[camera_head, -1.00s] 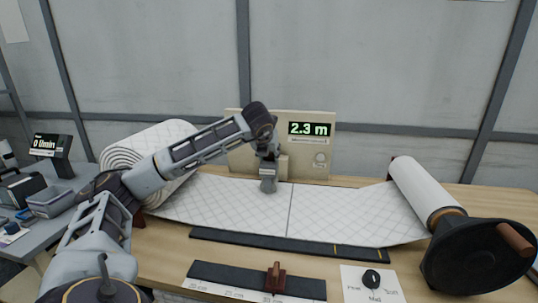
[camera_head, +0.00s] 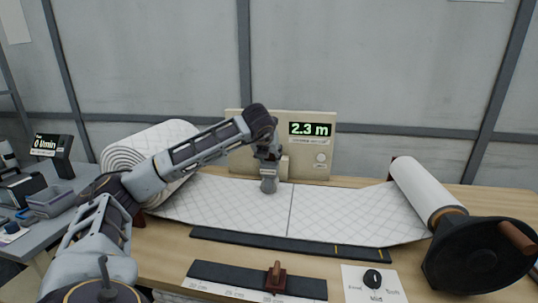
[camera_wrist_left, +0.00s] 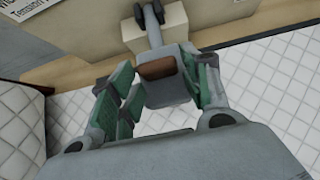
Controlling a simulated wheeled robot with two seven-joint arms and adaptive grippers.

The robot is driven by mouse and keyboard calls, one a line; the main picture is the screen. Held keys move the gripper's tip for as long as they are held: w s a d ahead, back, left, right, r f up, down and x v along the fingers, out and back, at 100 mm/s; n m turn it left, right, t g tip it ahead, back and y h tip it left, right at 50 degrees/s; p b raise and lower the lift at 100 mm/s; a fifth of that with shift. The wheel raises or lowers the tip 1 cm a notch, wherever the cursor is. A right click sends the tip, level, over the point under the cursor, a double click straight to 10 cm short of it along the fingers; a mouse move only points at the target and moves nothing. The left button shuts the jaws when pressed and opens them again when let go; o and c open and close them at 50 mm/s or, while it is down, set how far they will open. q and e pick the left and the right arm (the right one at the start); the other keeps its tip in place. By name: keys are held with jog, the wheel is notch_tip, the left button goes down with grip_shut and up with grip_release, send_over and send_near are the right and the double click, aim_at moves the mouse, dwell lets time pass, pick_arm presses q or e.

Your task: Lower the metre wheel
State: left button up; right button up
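The metre wheel's grey block with a brown part (camera_wrist_left: 158,68) hangs on a short arm from the beige panel (camera_head: 240,160). In the head view its grey lower end (camera_head: 268,185) shows over the quilted white wadding (camera_head: 225,203); I cannot tell whether it touches. The panel's display (camera_head: 311,129) reads 2.3 m. My left gripper (camera_wrist_left: 160,85) points at the block, its green-padded fingers on either side. A gap shows at the left finger; the right finger is very near or touching. In the head view my left gripper (camera_head: 268,152) is small and partly hidden. My right gripper is out of view.
A large wadding roll (camera_head: 135,150) stands at left, a winding roll (camera_head: 425,188) with a black crank disc (camera_head: 475,262) at right. A dark slotted strip (camera_head: 290,245), a length scale with a brown slider (camera_head: 275,275) and a black knob (camera_head: 373,279) lie in front.

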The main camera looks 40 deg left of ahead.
pick_arm(q)
jog(key=shift+o, duration=0.4)
jog(key=shift+f, duration=0.35)
jog(key=shift+s+d+r, duration=0.1)
jog(key=shift+s+r, duration=0.3)
jog(key=shift+r, duration=0.15)
jog(key=v, duration=1.1)
jog(key=shift+w+d, duration=0.15)
jog(key=shift+r, duration=0.15)
